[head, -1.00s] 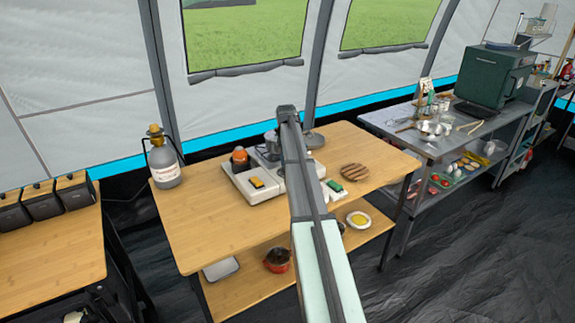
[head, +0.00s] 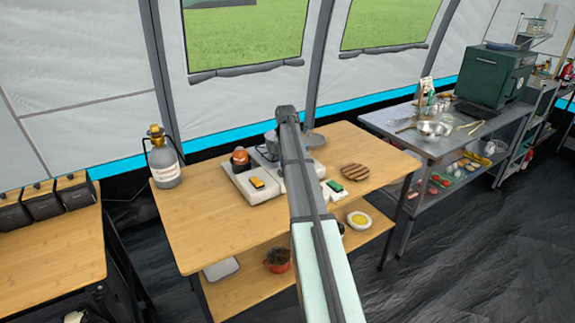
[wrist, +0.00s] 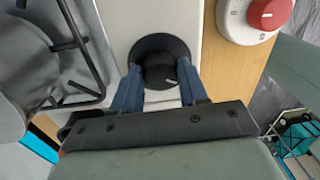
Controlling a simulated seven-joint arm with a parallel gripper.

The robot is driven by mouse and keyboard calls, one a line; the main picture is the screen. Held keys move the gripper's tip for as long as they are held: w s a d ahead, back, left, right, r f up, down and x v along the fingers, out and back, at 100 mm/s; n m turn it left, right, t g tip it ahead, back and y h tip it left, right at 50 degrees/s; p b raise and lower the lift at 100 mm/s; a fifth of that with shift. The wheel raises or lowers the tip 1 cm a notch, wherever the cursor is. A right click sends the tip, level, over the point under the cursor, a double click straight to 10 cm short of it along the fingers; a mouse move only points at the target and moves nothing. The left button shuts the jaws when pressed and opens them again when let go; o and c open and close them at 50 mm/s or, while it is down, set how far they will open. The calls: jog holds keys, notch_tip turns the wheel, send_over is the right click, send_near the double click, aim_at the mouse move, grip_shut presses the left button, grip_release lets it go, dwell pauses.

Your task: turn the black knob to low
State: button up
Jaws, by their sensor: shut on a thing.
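The black knob (wrist: 160,73) sits on the white face of the stove in the wrist view, with a round dark base around it. My gripper (wrist: 159,80) has its two blue fingers on either side of the knob and is shut on it. The knob's pointer and any setting marks cannot be made out. In the head view the white stove (head: 250,182) stands on the wooden table, and my arm hides the knob and the gripper.
A red knob (wrist: 268,14) on a white round base is at the wrist view's upper right. A dark burner grate (wrist: 75,55) is at the left. In the head view, a grey gas bottle (head: 164,165) stands left of the stove on the wooden table (head: 205,222). A round striped board (head: 355,171) lies at the right.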

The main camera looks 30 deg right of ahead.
jog(key=o, duration=1.1)
jog(key=shift+c, duration=0.2)
jog(key=shift+r, duration=0.1)
notch_tip(320, 180, up, 14)
jog(key=shift+w+f, duration=0.2)
jog(key=shift+w, duration=0.2)
